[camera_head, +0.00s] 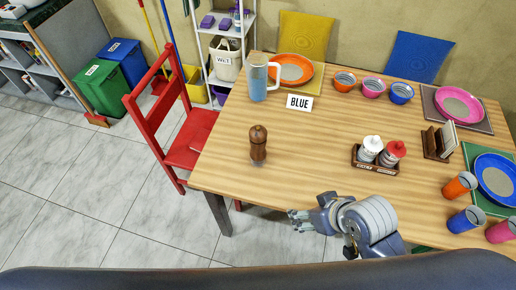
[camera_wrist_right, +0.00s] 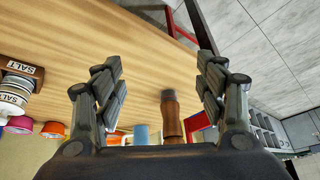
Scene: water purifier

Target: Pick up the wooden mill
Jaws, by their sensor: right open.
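The wooden mill (camera_head: 258,145) stands upright and alone on the left part of the table. It is dark brown with a round knob on top. My right gripper (camera_head: 302,216) is near the table's front edge, apart from the mill, which stands up and to the left of it in the head view. In the right wrist view, the mill (camera_wrist_right: 171,118) shows beyond and between the spread fingers of my right gripper (camera_wrist_right: 162,82). That gripper is open with nothing between its fingers. My left gripper is not in view.
A salt and pepper caddy (camera_head: 377,160) stands right of the mill. Cups (camera_head: 460,185) and plates line the right side. A red chair (camera_head: 170,110) is at the left. The wood around the mill is clear.

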